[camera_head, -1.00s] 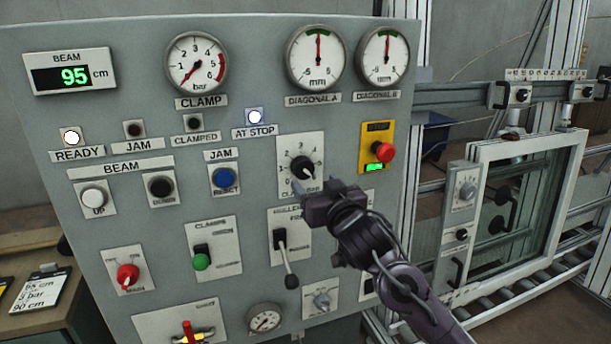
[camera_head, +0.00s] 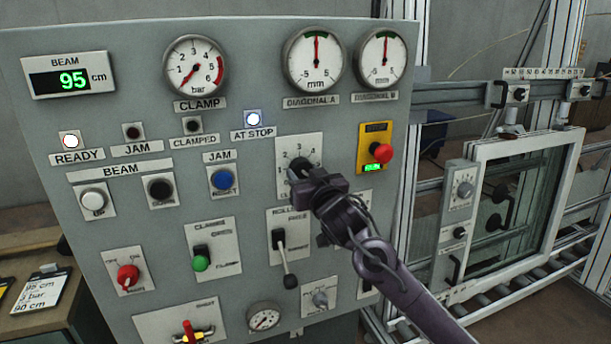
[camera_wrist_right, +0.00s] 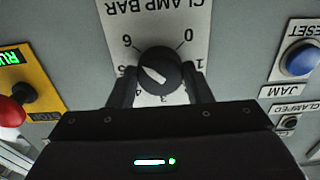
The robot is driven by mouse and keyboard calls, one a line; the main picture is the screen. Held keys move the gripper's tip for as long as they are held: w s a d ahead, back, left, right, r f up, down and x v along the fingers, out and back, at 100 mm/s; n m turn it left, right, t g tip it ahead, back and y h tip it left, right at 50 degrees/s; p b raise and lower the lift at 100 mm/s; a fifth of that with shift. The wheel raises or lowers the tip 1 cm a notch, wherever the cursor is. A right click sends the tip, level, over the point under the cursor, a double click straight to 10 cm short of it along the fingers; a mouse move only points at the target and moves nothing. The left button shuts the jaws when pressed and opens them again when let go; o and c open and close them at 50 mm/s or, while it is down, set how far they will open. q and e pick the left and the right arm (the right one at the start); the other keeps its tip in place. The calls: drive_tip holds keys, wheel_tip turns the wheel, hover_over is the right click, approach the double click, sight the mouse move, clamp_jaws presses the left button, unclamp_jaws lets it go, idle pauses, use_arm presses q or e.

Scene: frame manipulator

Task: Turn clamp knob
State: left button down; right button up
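The clamp knob (camera_wrist_right: 158,70) is round and black with a white pointer line, on a white plate (camera_wrist_right: 190,18) marked CLAMP BAR with a scale from 0 to 6. My right gripper (camera_wrist_right: 160,78) has one finger on each side of it, with small gaps visible, so it is open around the knob. In the head view the right gripper (camera_head: 308,184) covers the lower part of the knob (camera_head: 301,165). The clamp gauge (camera_head: 195,65) has its needle near 0. The CLAMPED lamp (camera_head: 192,125) is dark. My left gripper is out of view.
The yellow plate with the red stop button (camera_head: 381,153) is right of the knob, and the blue JAM reset button (camera_head: 223,179) is left. A roller lever (camera_head: 285,260) hangs below. A framed window (camera_head: 530,200) stands at the right.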

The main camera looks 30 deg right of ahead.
drive_tip(key=shift+c, duration=1.2)
drive_tip(key=shift+n, duration=0.3)
